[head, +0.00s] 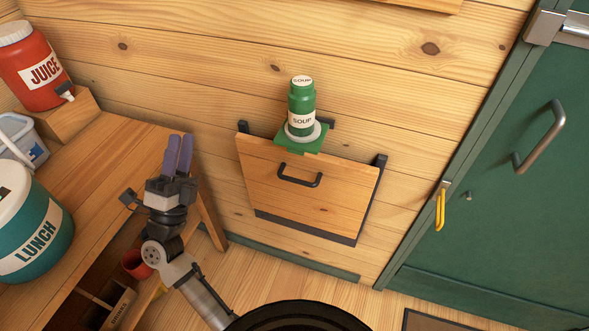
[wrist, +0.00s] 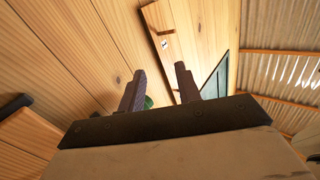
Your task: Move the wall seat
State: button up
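The wall seat (head: 310,200) is a wooden panel with dark edge brackets. It stands steeply, close to the plank wall. A black bar handle (head: 300,176) is on its front face. A green soup flask (head: 301,108) stands upright on a white disc and a green mat (head: 312,142) at the panel's top edge. My gripper (head: 180,148) is left of the seat, apart from it, with fingers pointing up. In the wrist view my gripper (wrist: 160,84) has its two fingers apart with nothing held. A wooden panel with a dark bracket (wrist: 14,106) shows at the left there.
A wooden bench (head: 110,150) on the left holds a red juice jug (head: 32,80), a teal lunch jug (head: 36,238) and a grey-blue box. A green door (head: 490,180) with a metal handle (head: 540,138) is at the right. The floor (head: 270,272) below the seat looks clear.

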jog(key=w+d+f+m+g+h+p, duration=0.1)
jog(key=d+f+g, duration=0.25)
jog(key=f, duration=0.35)
jog(key=w+d+f+m+g+h+p, duration=0.1)
jog(key=d+f+g+h, duration=0.2)
jog(key=f, duration=0.5)
jog(key=m+g, duration=0.2)
jog(key=g, duration=0.2)
send_near(296, 180)
jog(key=x, duration=0.3)
jog(key=p+x, duration=0.1)
jog(key=x, duration=0.6)
jog(key=shift+f+p, duration=0.35)
grip_shut()
